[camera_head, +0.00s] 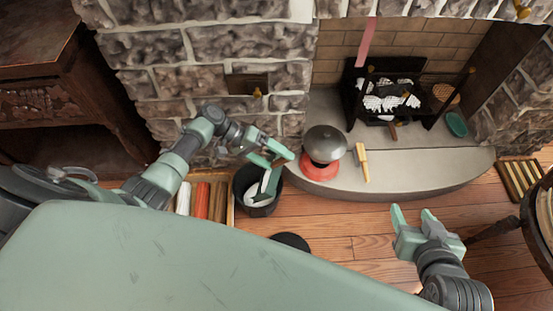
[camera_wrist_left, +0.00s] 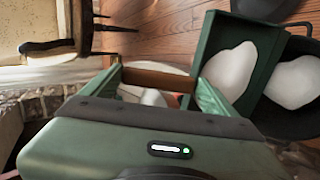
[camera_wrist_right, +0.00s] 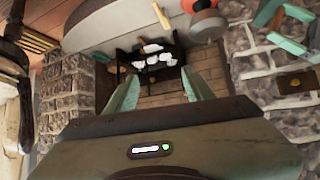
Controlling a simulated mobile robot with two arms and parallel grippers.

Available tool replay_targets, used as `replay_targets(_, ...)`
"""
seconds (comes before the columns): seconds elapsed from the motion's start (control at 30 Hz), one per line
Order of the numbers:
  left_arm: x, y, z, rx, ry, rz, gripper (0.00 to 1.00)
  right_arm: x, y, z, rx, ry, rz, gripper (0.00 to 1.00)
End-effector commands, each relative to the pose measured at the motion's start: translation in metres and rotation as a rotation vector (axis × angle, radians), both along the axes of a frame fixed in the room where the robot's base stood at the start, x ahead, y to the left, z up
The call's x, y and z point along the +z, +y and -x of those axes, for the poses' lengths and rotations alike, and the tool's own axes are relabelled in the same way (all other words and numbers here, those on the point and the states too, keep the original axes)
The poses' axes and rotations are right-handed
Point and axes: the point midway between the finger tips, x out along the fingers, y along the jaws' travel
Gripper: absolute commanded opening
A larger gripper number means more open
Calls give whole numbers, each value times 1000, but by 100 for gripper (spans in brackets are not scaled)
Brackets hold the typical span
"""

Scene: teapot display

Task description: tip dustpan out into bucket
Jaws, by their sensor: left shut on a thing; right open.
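The dark bucket (camera_head: 240,192) stands on the floor left of the hearth, with a whitish heap in it. My left gripper (camera_head: 272,155) is above it, shut on the handle of the green dustpan (camera_head: 270,183). The dustpan is tilted over the bucket. In the left wrist view the brown handle (camera_wrist_left: 158,78) lies between the fingers. There the dustpan (camera_wrist_left: 208,45) holds a white heap (camera_wrist_left: 230,70), and a second white heap (camera_wrist_left: 293,82) shows in the bucket (camera_wrist_left: 275,122). My right gripper (camera_head: 412,213) is open and empty over the floor at the right.
A grey domed pot (camera_head: 325,143) on a red base and a wooden-handled tool (camera_head: 361,163) are on the stone hearth (camera_head: 420,168). A crate with several coloured items (camera_head: 202,200) is left of the bucket. A round table (camera_head: 535,225) is at the right edge.

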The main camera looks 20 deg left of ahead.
Motion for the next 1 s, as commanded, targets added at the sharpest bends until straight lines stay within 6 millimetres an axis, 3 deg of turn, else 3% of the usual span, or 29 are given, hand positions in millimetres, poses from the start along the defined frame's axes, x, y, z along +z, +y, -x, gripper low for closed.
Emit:
replay_targets(0.5,1,11,1,0,-5,50,16,39,15,-34,18,-249,-58,52)
replay_targets(1.0,2,20,3,0,-15,97,16,83,26,-53,33,-487,-115,52)
